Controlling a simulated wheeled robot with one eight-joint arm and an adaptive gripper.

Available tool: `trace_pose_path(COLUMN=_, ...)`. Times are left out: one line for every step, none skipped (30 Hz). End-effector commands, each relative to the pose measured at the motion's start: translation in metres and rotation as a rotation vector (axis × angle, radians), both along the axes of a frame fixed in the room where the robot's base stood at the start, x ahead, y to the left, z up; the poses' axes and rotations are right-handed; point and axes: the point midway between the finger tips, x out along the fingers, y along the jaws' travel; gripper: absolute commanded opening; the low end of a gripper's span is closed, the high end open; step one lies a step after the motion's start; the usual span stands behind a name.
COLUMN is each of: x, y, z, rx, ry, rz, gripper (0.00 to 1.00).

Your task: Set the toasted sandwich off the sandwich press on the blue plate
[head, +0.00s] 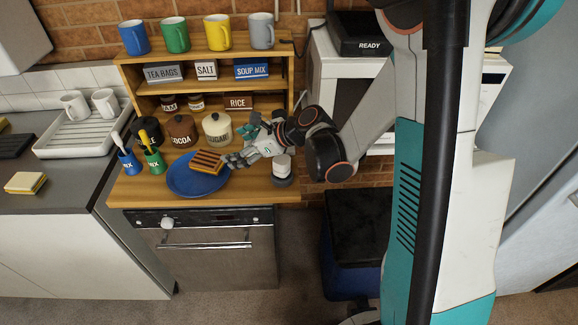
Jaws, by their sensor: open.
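The toasted sandwich (206,162), brown with dark grill stripes, is at the blue plate (183,184), over its far right part. It looks tilted; I cannot tell whether it lies fully on the plate. My gripper (230,160) is open, its fingers pointing left, right beside the sandwich's right end. Whether the fingertips touch it is too small to tell. The sandwich press (359,47), black and marked READY, sits at the top right on a white appliance, partly hidden by my arm.
The wooden counter (136,194) also holds several canisters, including COCOA (183,131), close behind the plate, and blue (130,163) and green (155,162) cups with utensils at its left. A white-and-grey round item (282,167) stands to the right. Shelves with mugs rise behind.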

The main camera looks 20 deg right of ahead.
Motion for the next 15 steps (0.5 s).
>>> trace_pose_path(x=-0.008, y=0.001, z=0.009, rx=-0.063, ry=-0.031, rz=0.032, gripper=0.78)
trace_pose_path(x=-0.012, y=0.001, z=0.014, rx=-0.109, ry=-0.055, rz=0.057, gripper=0.78)
trace_pose_path(x=-0.019, y=0.000, z=0.020, rx=-0.176, ry=-0.088, rz=0.092, gripper=0.78)
trace_pose_path(x=-0.024, y=0.000, z=0.025, rx=-0.230, ry=-0.114, rz=0.123, gripper=0.78)
trace_pose_path(x=-0.030, y=-0.001, z=0.030, rx=-0.282, ry=-0.140, rz=0.153, gripper=0.78)
trace_pose_path(x=-0.038, y=-0.002, z=0.036, rx=-0.352, ry=-0.172, rz=0.196, gripper=0.78)
trace_pose_path(x=-0.044, y=-0.003, z=0.041, rx=-0.404, ry=-0.197, rz=0.228, gripper=0.78)
trace_pose_path(x=-0.050, y=-0.004, z=0.045, rx=-0.456, ry=-0.221, rz=0.261, gripper=0.78)
trace_pose_path(x=-0.058, y=-0.006, z=0.050, rx=-0.525, ry=-0.253, rz=0.307, gripper=0.78)
trace_pose_path(x=-0.065, y=-0.007, z=0.054, rx=-0.577, ry=-0.276, rz=0.342, gripper=0.78)
trace_pose_path(x=-0.071, y=-0.009, z=0.058, rx=-0.628, ry=-0.299, rz=0.377, gripper=0.78)
trace_pose_path(x=-0.080, y=-0.011, z=0.063, rx=-0.695, ry=-0.329, rz=0.426, gripper=0.78)
trace_pose_path(x=-0.088, y=-0.012, z=0.066, rx=-0.746, ry=-0.351, rz=0.464, gripper=0.78)
trace_pose_path(x=-0.095, y=-0.014, z=0.070, rx=-0.796, ry=-0.373, rz=0.502, gripper=0.78)
trace_pose_path(x=-0.105, y=-0.017, z=0.074, rx=-0.862, ry=-0.400, rz=0.555, gripper=0.78)
